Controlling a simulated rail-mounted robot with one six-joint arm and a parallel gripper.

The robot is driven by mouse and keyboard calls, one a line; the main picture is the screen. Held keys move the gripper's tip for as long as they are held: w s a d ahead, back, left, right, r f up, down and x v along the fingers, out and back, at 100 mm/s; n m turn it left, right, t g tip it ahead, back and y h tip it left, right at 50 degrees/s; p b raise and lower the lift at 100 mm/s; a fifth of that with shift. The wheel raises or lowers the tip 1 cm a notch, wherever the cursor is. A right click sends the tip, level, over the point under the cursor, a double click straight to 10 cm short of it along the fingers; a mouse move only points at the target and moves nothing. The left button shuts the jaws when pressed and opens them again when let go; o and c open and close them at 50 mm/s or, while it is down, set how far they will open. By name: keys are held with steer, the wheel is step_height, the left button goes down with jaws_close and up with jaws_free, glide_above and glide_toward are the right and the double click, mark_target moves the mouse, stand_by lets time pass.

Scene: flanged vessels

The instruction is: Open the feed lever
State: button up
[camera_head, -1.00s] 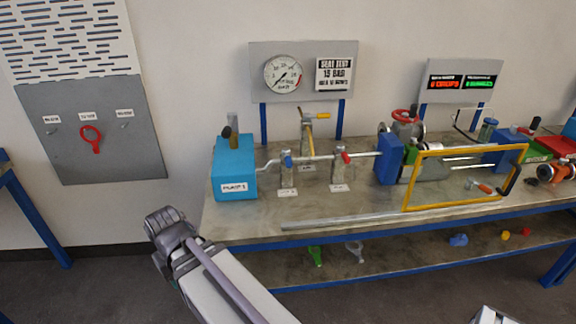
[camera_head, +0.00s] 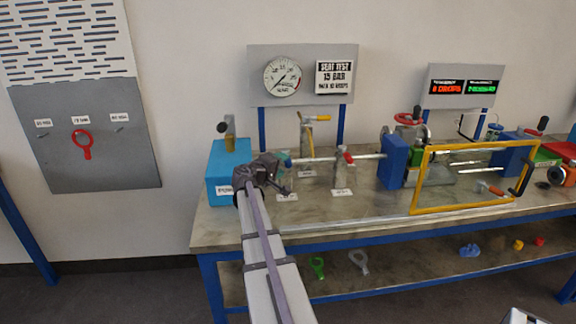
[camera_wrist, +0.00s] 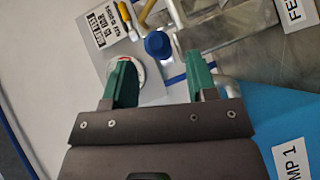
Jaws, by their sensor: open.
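The feed lever shows in the wrist view as a round blue handle end (camera_wrist: 157,44), beside a label (camera_wrist: 289,12) reading "FEE…". It lies just beyond my two green fingertips, roughly centred between them. My gripper (camera_wrist: 159,62) is open, with nothing between its fingers. In the head view my gripper (camera_head: 284,172) is over the bench, just right of the blue pump box (camera_head: 229,162). There it hides most of the feed valve and its lever. I cannot tell whether the fingers touch the handle.
A red-handled valve (camera_head: 343,167) stands to the right on the same pipe line. A yellow-handled valve (camera_head: 307,130) stands behind. A gauge panel (camera_head: 302,75) is at the back. A yellow guard frame (camera_head: 425,180) and blue blocks stand further right. The front bench strip is clear.

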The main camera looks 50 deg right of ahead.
mark_target(288, 162)
steer(key=d, duration=0.3)
steer(key=d+f, duration=0.1)
steer(key=d, duration=0.1)
steer(key=shift+w+b, duration=0.1)
steer(key=shift+b, duration=0.2)
steer(key=shift+a, duration=0.1)
steer(key=shift+c, duration=0.4)
jaws_close()
